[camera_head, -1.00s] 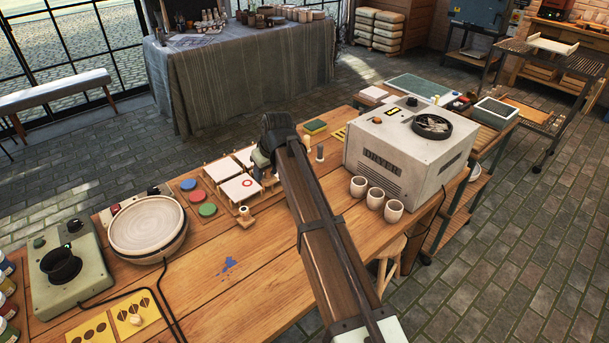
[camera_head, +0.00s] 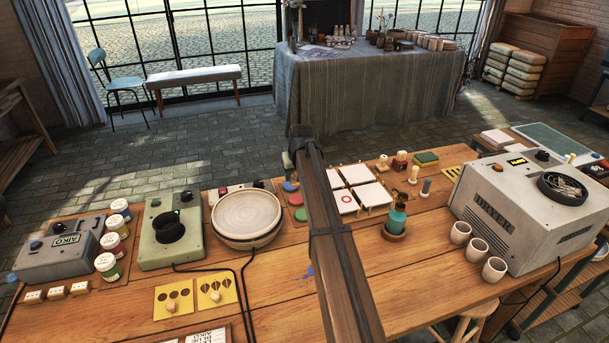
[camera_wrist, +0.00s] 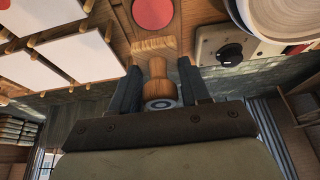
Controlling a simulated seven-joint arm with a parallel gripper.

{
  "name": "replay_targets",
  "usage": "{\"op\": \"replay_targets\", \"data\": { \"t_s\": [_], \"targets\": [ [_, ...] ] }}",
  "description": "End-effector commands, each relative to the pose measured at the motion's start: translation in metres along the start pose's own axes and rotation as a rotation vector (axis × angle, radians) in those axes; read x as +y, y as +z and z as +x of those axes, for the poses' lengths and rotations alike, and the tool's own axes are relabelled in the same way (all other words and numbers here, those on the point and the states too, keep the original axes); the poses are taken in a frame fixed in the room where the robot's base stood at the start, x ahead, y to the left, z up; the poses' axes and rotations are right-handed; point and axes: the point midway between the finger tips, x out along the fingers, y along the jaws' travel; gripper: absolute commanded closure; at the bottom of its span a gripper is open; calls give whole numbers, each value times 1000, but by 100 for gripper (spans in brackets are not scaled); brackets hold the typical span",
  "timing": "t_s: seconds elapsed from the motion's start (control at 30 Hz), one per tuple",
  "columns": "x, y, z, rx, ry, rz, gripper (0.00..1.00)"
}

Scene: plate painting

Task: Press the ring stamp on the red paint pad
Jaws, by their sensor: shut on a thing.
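In the wrist view, my gripper (camera_wrist: 158,88) is shut on a wooden stamp (camera_wrist: 157,68) with a rounded handle and a block-like base. A small ring mark shows on its handle end; its stamping face is hidden. The red paint pad (camera_wrist: 152,12) lies just beyond the stamp's base; I cannot tell whether they touch. My gripper and the stamp are mostly hidden behind the arm there.
White tiles (camera_head: 371,195) stand right of the pads, one with a red ring (camera_head: 346,199). A pottery wheel (camera_head: 246,215) is close on the left.

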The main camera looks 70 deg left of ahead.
Motion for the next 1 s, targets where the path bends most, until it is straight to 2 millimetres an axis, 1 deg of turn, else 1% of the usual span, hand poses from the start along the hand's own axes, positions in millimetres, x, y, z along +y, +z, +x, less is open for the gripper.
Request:
{"op": "replay_targets", "data": {
  "t_s": [0.27, 0.7, 0.83, 1.0],
  "targets": [
    [0, 6, 12, 0, 0, 0, 74],
    [1, 20, 47, -1, 0, 0, 74],
    [1, 23, 52, -1, 0, 0, 74],
    [1, 23, 54, 0, 0, 0, 74]
  ]
}}
